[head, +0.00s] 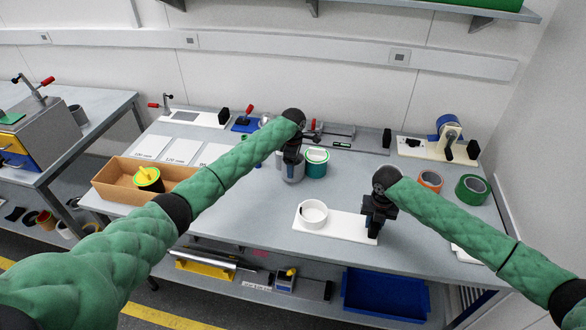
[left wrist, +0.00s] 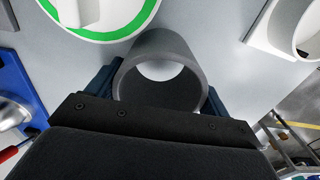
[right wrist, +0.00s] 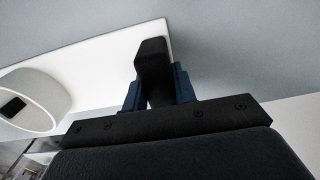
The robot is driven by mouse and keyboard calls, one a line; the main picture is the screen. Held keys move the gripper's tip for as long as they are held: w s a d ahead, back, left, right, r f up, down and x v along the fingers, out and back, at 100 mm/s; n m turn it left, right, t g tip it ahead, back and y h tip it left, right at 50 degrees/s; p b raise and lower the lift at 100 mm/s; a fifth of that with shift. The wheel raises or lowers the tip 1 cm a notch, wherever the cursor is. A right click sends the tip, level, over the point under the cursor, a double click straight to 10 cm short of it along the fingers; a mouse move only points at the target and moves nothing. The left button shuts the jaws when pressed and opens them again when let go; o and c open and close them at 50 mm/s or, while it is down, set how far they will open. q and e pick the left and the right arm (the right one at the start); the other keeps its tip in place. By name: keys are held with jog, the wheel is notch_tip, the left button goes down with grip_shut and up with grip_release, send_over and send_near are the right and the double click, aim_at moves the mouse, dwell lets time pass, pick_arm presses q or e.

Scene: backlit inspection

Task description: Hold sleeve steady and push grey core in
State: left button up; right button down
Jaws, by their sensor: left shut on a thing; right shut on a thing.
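The grey core (head: 291,173) is a hollow grey cylinder at mid table. My left gripper (head: 291,155) is shut on its wall. The core also shows between the left fingers in the left wrist view (left wrist: 160,48); I cannot tell whether it touches the table. The sleeve, a short white ring (head: 312,222), stands on a white board (head: 340,228), apart from the core. My right gripper (head: 377,215) is shut on a black upright block (right wrist: 152,58) at the board's right end. The ring is left of that block in the right wrist view (right wrist: 45,90).
A teal-sided roll (head: 315,168) stands close right of the core. A cardboard box (head: 122,192) with a yellow-topped roll is at left. Table between core and board is clear.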

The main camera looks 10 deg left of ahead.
pick_arm(q)
jog(key=shift+f, duration=1.2)
jog(key=shift+f, duration=0.1)
jog(key=o, duration=1.1)
notch_tip(320, 180, up, 12)
jog(key=shift+f, duration=6.3)
